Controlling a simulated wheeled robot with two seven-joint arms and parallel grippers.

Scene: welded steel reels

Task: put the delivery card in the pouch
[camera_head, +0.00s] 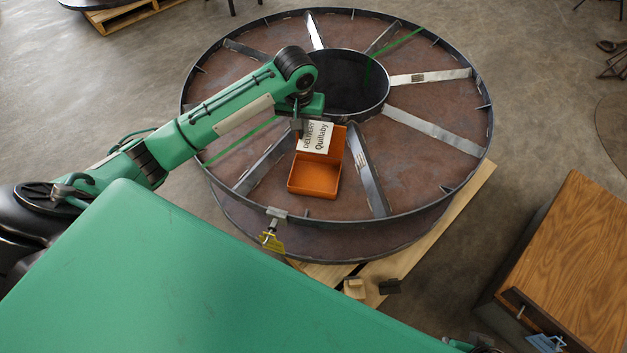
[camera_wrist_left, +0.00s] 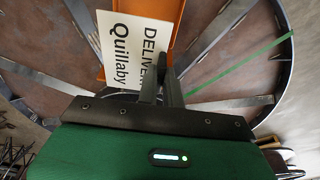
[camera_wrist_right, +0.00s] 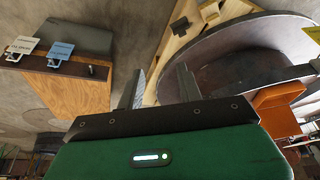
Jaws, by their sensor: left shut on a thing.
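The white delivery card (camera_head: 316,136), printed "DELIVERY Quillaby", is held in my left gripper (camera_head: 298,120), which is shut on its edge. It also shows in the left wrist view (camera_wrist_left: 125,50), tilted between the fingertips. The orange pouch (camera_head: 314,178) sits on the near side of the steel reel, its open front facing me. The card is at the pouch's upper end and overlaps it in the head view; I cannot tell whether it is inside the mouth. In the left wrist view the card hides much of the pouch. My right gripper (camera_wrist_right: 160,88) is open and empty, away from the pouch.
The large steel reel (camera_head: 430,117) with radial spokes lies on a wooden pallet (camera_head: 410,262). A yellow tag (camera_head: 271,242) hangs from a clamp on its near rim.

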